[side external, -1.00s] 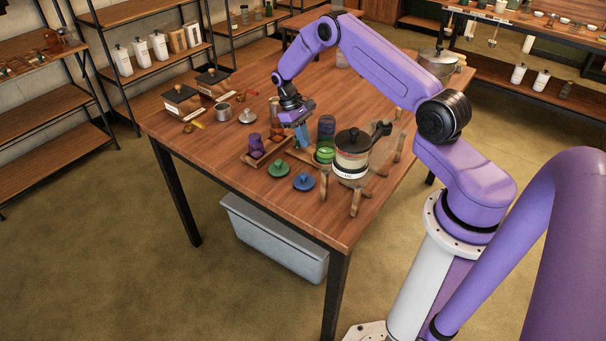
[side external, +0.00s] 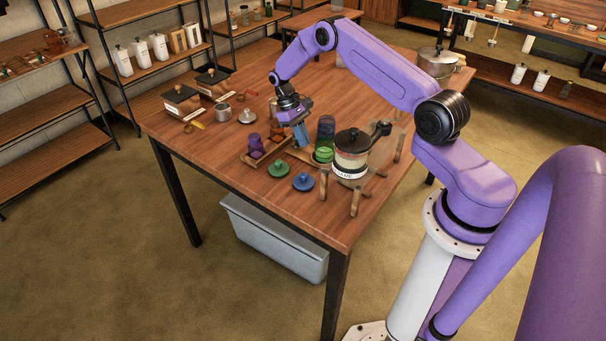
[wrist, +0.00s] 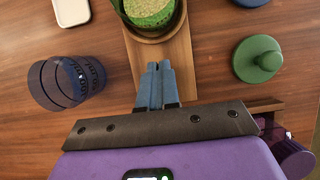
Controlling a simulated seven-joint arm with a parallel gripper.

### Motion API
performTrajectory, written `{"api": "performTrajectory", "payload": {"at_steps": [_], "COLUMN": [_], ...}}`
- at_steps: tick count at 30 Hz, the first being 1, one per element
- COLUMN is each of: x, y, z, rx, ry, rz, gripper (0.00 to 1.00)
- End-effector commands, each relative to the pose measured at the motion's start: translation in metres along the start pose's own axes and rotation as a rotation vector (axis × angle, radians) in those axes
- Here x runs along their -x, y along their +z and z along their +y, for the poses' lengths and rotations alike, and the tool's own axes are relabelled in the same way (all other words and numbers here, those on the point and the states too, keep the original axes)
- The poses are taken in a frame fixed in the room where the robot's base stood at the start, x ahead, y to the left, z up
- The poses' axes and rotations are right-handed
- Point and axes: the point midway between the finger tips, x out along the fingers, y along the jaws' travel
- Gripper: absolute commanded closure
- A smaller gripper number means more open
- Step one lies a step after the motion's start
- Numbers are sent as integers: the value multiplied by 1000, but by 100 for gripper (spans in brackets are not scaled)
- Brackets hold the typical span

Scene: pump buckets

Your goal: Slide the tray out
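A narrow wooden tray (wrist: 181,62) lies on the table under my gripper in the wrist view. It also shows in the side view (side external: 301,156), partly hidden. A green-filled container (wrist: 150,10) stands at its far end in the wrist view; it is the green container (side external: 323,154) in the side view. My gripper (wrist: 159,66) points down over the tray's near part, short of the container. Its two blue fingers (side external: 301,142) are close together with nothing seen between them. I cannot tell whether the fingertips touch the tray.
A green lid (wrist: 257,60) and a blue lid (side external: 302,182) lie nearby. A dark transparent container (wrist: 70,84) stands on the tray's other side. A purple container (side external: 256,144) stands in another wooden tray. A big black-lidded jar (side external: 351,160) stands to the right.

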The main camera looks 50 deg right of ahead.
Motion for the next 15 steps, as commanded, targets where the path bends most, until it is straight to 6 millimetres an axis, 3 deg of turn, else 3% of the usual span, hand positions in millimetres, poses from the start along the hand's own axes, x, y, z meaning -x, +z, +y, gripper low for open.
{"api": "performTrajectory", "payload": {"at_steps": [1,11,15], "x": [8,7,16], "y": [-12,-7,-4], "z": [-6,-6,-6], "rx": [9,10,9], "ry": [9,9,9], "rz": [51,52,55], "gripper": [100,100,100]}}
